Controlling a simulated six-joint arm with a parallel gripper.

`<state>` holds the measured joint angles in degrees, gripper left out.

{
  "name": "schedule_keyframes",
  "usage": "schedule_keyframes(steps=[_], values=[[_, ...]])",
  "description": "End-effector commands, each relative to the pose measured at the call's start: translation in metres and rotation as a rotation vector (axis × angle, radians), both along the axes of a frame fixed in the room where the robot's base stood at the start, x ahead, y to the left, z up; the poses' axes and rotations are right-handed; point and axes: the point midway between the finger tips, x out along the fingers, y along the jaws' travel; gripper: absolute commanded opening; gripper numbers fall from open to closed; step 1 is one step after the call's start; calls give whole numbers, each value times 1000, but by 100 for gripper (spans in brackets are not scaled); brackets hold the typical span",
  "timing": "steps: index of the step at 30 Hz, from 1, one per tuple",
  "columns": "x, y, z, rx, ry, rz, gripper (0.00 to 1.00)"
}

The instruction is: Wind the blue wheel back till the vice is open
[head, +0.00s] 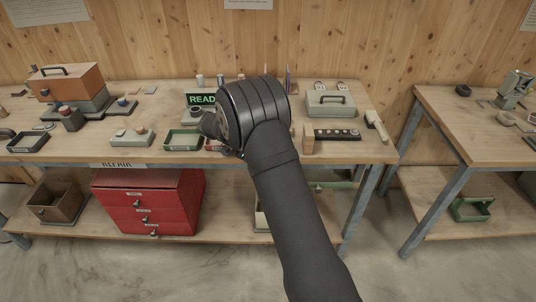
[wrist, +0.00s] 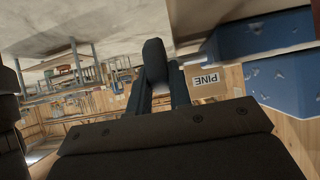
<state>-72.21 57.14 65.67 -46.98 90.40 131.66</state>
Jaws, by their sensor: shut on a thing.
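In the wrist view my gripper (wrist: 160,98) is shut on a dark, rounded upright piece (wrist: 153,60), which looks like the handle of the blue wheel. The wheel's rim does not show clearly. Large blue worn blocks (wrist: 268,38), which look like parts of the vice, stand at the right. A pale wooden block marked PINE (wrist: 208,84) is beside them; I cannot tell whether it is clamped. In the head view my own arm covers the middle of the bench and hides the vice, the wheel and my fingertips.
On the bench (head: 380,152), a green-lit sign reading READ (head: 201,99) stands behind my wrist. A grey-green box (head: 330,104) and a black strip with knobs (head: 337,134) are to the right. Green trays (head: 183,140) and an orange toolbox (head: 66,82) are to the left.

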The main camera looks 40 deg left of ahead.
Motion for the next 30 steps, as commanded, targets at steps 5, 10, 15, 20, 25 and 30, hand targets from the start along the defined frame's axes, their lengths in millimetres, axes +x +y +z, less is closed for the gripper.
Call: schedule_keyframes(steps=[5, 10, 15, 20, 25, 30], values=[[0, 0, 0, -1, -1, 0, 0], [0, 0, 0, 0, 0, 0, 20], [0, 0, 0, 0, 0, 0, 40], [0, 0, 0, -1, 1, 1, 40], [-4, 5, 4, 2, 0, 2, 40], [-22, 22, 20, 4, 1, 3, 40]])
